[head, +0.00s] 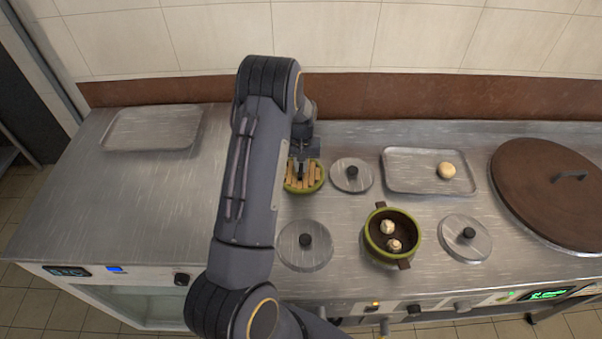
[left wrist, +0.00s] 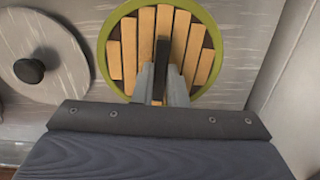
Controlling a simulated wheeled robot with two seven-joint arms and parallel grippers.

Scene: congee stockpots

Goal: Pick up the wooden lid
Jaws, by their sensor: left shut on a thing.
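The wooden lid (head: 313,179) is round, with pale slats and a green rim. It lies near the middle of the steel counter in the head view, partly hidden by my left arm. In the left wrist view the lid (left wrist: 116,62) fills the upper middle, with a dark upright handle across its slats. My left gripper (left wrist: 160,92) is above the lid with its grey fingers shut on that handle. In the head view the left gripper (head: 301,165) comes down onto the lid from behind. I cannot tell whether the lid is clear of the counter. My right gripper does not show.
A green-rimmed pot (head: 371,247) holding two pale buns stands to the right. Metal lids with black knobs (head: 352,172) (head: 306,240) (head: 469,233) lie around. A tray (head: 410,183) holds one bun. A big brown lid (head: 530,180) is far right. An empty tray (head: 150,128) is left, with bare counter before it.

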